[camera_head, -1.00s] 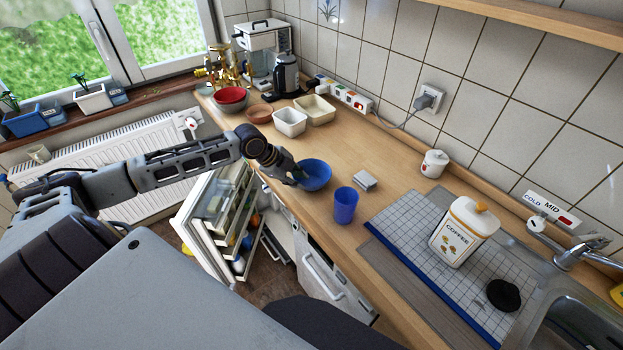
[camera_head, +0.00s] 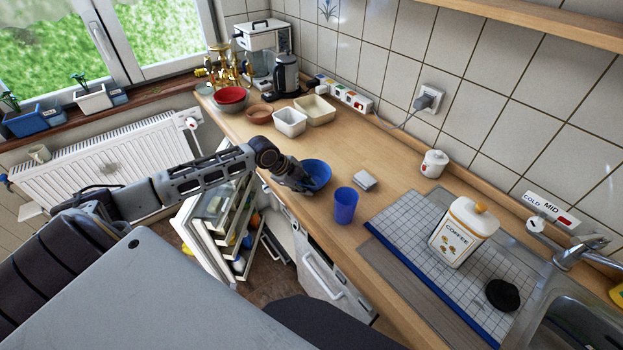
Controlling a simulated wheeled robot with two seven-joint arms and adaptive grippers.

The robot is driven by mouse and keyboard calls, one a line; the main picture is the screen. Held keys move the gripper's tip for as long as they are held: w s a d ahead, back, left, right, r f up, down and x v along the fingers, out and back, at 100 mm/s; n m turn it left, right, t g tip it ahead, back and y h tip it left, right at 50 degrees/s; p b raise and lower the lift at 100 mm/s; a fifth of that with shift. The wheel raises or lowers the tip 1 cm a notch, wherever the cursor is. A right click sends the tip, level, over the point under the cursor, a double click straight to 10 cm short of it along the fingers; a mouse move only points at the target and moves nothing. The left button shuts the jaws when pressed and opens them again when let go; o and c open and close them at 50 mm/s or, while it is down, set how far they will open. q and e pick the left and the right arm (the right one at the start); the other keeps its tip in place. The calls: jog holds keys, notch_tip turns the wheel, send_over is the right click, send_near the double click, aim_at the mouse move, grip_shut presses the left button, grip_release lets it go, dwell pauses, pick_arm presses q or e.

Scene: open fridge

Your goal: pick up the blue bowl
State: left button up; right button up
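The blue bowl (camera_head: 320,172) is at the front edge of the wooden counter, near the middle of the view. My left gripper (camera_head: 307,186) is at the bowl's near left side and covers part of its rim and wall. The fingertips are too small and dark to tell whether they are open or shut on the rim. I cannot tell whether the bowl is lifted off the counter. My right gripper is not in view.
A blue cup (camera_head: 345,206) stands close to the right of the bowl. A small grey-white box (camera_head: 365,180) lies behind the cup. White bowl (camera_head: 290,122) and cream tray (camera_head: 314,110) stand farther back. The open fridge (camera_head: 222,225) is below the counter.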

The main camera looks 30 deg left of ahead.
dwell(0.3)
pick_arm(q)
grip_shut()
jog(key=shift+r, duration=0.2)
notch_tip(320, 180, up, 10)
jog(key=b, duration=0.1)
dwell(0.6)
jog(key=shift+f, duration=0.15)
